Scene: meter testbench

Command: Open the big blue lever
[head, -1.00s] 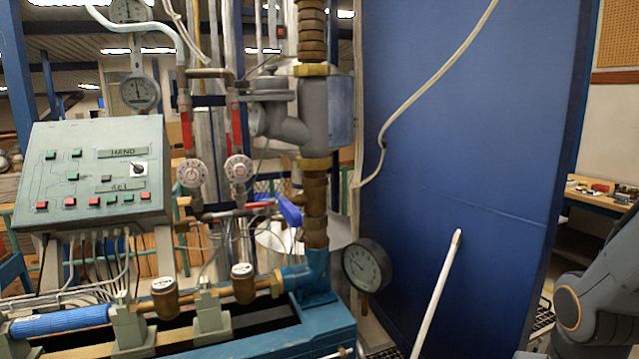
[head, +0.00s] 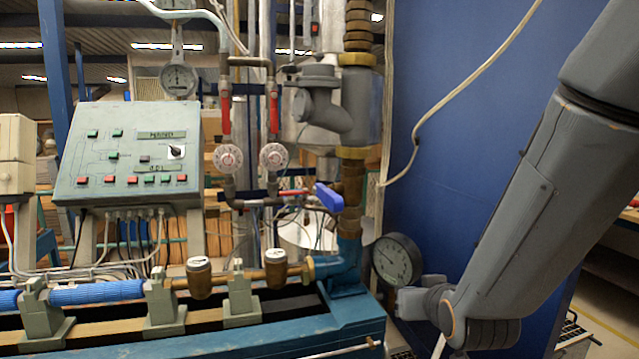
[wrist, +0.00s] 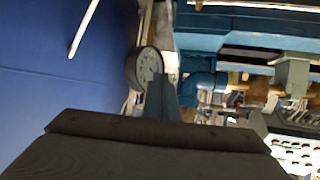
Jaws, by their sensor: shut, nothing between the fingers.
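The big blue lever (head: 328,197) sits on the pipework just left of the thick brown vertical pipe. It slants down to the right. My gripper (wrist: 164,90) shows in the wrist view as shut, narrow grey fingers with nothing between them. Behind the fingers is the round pressure gauge (wrist: 148,66). In the head view my arm reaches down from the upper right, its end beside the gauge (head: 397,259), below and right of the lever and apart from it. I cannot make out the blue lever in the wrist view.
The control panel (head: 129,153) stands at the left. Red-handled valves (head: 225,115) and white dials (head: 229,158) are left of the lever. A blue bench frame (head: 350,318) runs below. A tall blue panel (head: 450,110) with a loose cable is behind my arm.

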